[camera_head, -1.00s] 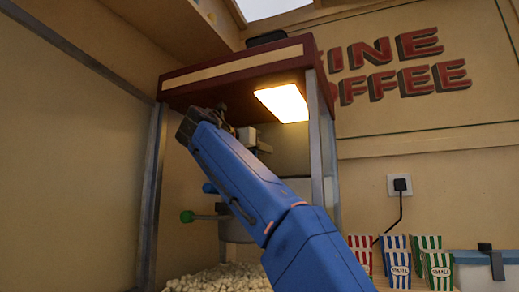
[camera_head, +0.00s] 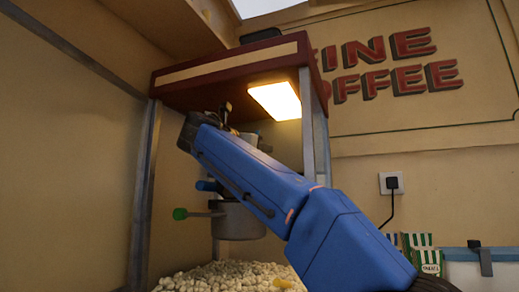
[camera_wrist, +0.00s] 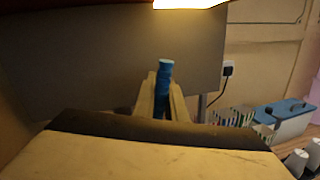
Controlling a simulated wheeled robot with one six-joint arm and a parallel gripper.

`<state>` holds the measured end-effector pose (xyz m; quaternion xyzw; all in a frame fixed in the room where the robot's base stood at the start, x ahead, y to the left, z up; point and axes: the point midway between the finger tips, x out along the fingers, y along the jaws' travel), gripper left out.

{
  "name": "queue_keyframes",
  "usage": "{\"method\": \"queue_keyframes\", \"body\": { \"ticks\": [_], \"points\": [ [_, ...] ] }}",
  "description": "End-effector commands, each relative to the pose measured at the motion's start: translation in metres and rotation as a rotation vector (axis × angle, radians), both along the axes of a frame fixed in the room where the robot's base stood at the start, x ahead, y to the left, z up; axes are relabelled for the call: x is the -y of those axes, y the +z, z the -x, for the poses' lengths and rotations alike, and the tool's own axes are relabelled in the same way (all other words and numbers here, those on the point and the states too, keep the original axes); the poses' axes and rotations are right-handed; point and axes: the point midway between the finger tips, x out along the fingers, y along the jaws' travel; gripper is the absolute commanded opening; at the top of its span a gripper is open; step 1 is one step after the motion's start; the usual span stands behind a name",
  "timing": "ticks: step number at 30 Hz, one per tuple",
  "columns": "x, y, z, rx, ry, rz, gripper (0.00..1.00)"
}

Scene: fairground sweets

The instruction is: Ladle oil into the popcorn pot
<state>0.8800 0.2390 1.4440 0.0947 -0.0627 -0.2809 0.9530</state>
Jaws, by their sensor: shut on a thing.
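My gripper (camera_wrist: 163,98) is shut on a blue handle (camera_wrist: 165,67), which looks like the ladle's; it stands upright between the fingers. The ladle's bowl is hidden. In the head view my arm reaches up into the popcorn machine (camera_head: 230,70), its end under the lit canopy. The grey metal pot (camera_head: 238,221) hangs below and behind my arm, with a green-knobbed lever (camera_head: 180,213) out to its left. A blue-ended part (camera_head: 205,186) shows just above the pot. My arm hides part of the pot, and its inside is not visible.
Loose popcorn (camera_head: 235,276) covers the machine floor. A metal post (camera_head: 145,200) bounds it on the left, another (camera_head: 308,130) on the right. Striped popcorn bags (camera_head: 428,257) and a blue-lidded box (camera_wrist: 285,112) stand to the right, near a wall socket (camera_head: 391,183).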

Motion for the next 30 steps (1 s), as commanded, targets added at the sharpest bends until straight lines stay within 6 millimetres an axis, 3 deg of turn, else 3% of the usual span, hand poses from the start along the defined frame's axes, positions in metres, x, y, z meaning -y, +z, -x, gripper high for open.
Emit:
{"method": "queue_keyframes", "body": {
  "ticks": [19,30],
  "points": [
    [0.035,-0.013,0.042,0.371,0.000,-0.311,0.00],
    [0.047,-0.044,0.056,0.577,-0.001,-0.485,0.00]
  ]
}}
